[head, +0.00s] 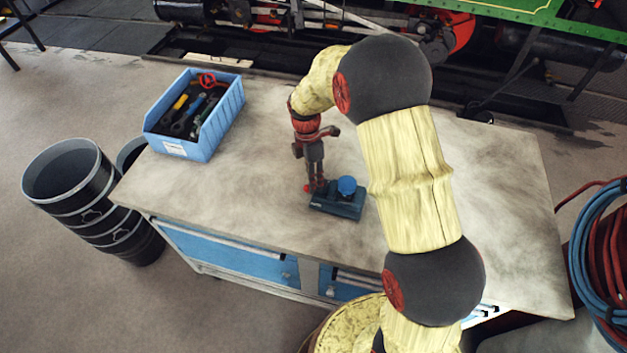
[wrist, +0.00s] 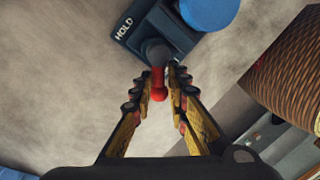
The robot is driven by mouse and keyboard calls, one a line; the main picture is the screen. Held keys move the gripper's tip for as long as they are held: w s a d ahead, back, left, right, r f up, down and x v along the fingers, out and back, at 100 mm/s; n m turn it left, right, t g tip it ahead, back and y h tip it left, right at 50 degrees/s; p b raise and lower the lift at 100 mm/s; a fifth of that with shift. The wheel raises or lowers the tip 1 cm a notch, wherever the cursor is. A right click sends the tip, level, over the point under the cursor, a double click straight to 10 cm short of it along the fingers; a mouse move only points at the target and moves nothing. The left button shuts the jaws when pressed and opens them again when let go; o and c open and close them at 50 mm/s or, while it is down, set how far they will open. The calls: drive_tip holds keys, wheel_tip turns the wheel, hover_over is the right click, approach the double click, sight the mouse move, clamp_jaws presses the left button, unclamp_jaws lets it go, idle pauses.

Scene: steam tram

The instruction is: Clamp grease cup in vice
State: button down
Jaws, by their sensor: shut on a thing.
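The vice (head: 338,206) is a small dark-blue block on the bench. In the wrist view its body (wrist: 152,32) has the white word HOLD at one end. A round blue piece (head: 347,186), which looks like the grease cup, sits upright at the vice; it also shows at the top of the wrist view (wrist: 208,8). How its lower part is seated is hidden. My gripper (wrist: 160,74) is shut on a red-tipped lever (wrist: 158,92) beside a dark round part at the vice's end. In the head view my gripper (head: 314,184) points down at the vice's left end.
A blue bin (head: 222,119) of tools stands at the bench's back left. The bench top (head: 240,170) is otherwise mostly clear. Black drums (head: 75,190) stand left of it; coiled hoses (head: 600,240) are at the right. A brown ribbed object (wrist: 295,65) shows at right in the wrist view.

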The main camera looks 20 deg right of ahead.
drive_tip(key=shift+w+r+m, duration=0.1)
drive_tip(key=shift+w+m, duration=0.1)
drive_tip(key=shift+m, duration=0.1)
drive_tip(key=w+m+p, duration=0.1)
drive_tip(key=m, duration=0.3)
drive_tip(key=w+d+m+y+p, duration=0.1)
drive_tip(key=m+p, duration=0.1)
drive_tip(key=m, duration=0.2)
drive_tip(key=d+m+t+y+p, duration=0.1)
drive_tip(key=m, duration=0.3)
drive_tip(key=shift+w+m, duration=0.3)
drive_tip(key=shift+w, duration=0.1)
drive_tip(key=shift+w+d+m+t+p, duration=0.1)
drive_tip(key=shift+d+m+t+p, duration=0.2)
drive_tip(key=shift+m, duration=0.95)
drive_tip(key=shift+d+m+t+p, duration=0.2)
drive_tip(key=shift+d+m, duration=0.15)
drive_tip(key=shift+m, duration=0.9)
drive_tip(key=c, duration=1.8)
unclamp_jaws()
